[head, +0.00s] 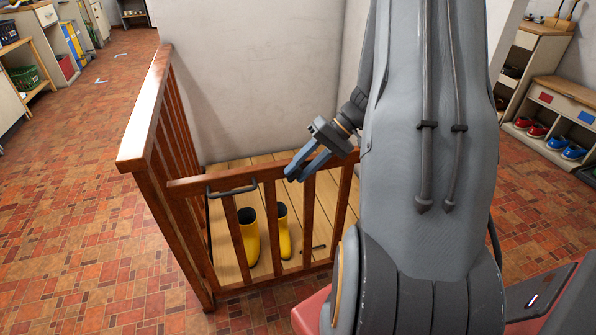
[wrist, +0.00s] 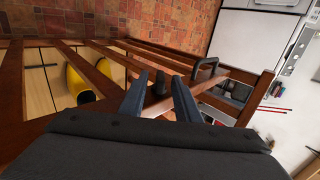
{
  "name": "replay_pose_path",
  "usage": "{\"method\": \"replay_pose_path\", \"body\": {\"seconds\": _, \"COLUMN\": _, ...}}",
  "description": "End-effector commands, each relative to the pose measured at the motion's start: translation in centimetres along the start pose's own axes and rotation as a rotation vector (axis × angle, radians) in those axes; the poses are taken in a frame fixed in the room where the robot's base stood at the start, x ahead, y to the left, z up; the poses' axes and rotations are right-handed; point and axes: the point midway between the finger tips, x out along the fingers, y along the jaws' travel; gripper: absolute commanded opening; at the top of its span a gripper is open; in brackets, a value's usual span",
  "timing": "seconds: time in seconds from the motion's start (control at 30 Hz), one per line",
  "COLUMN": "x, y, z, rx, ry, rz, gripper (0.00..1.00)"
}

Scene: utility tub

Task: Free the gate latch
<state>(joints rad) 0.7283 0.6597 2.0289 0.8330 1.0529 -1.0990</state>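The brown wooden gate (head: 238,178) stands across a small planked bay and appears closed. A dark curved handle (head: 232,190) sits near the left end of its top rail; it also shows in the wrist view (wrist: 207,66). My gripper (head: 296,172) is over the top rail, right of the handle and apart from it. Its two blue-grey fingers (wrist: 158,80) are spread. A small dark stub (wrist: 159,86) shows between them in the wrist view; I cannot tell whether it is the latch or whether a finger touches it.
Two yellow boots (head: 248,236) stand on the planks behind the gate bars. A wooden railing (head: 145,110) runs back on the left, and a pale wall (head: 255,75) rises behind. Shelves with shoes (head: 545,125) are at the right. Tiled floor at the left is mostly clear.

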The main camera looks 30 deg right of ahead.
Motion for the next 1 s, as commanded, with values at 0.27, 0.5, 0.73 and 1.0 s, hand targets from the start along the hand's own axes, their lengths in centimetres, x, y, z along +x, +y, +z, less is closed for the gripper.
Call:
{"method": "replay_pose_path", "body": {"seconds": 0.27, "x": -4.6, "y": 0.0, "z": -0.1, "rx": -0.001, "ry": 0.004, "rz": 0.002, "gripper": 0.3}}
{"method": "replay_pose_path", "body": {"seconds": 0.5, "x": -6.8, "y": 0.0, "z": 0.0, "rx": -0.001, "ry": 0.002, "rz": 0.002, "gripper": 0.3}}
{"method": "replay_pose_path", "body": {"seconds": 0.73, "x": -7.0, "y": 0.0, "z": 0.0, "rx": -0.001, "ry": 0.0, "rz": 0.001, "gripper": 0.3}}
{"method": "replay_pose_path", "body": {"seconds": 1.0, "x": -6.4, "y": -1.4, "z": 0.4, "rx": -0.007, "ry": -0.028, "rz": 0.029, "gripper": 0.3}}
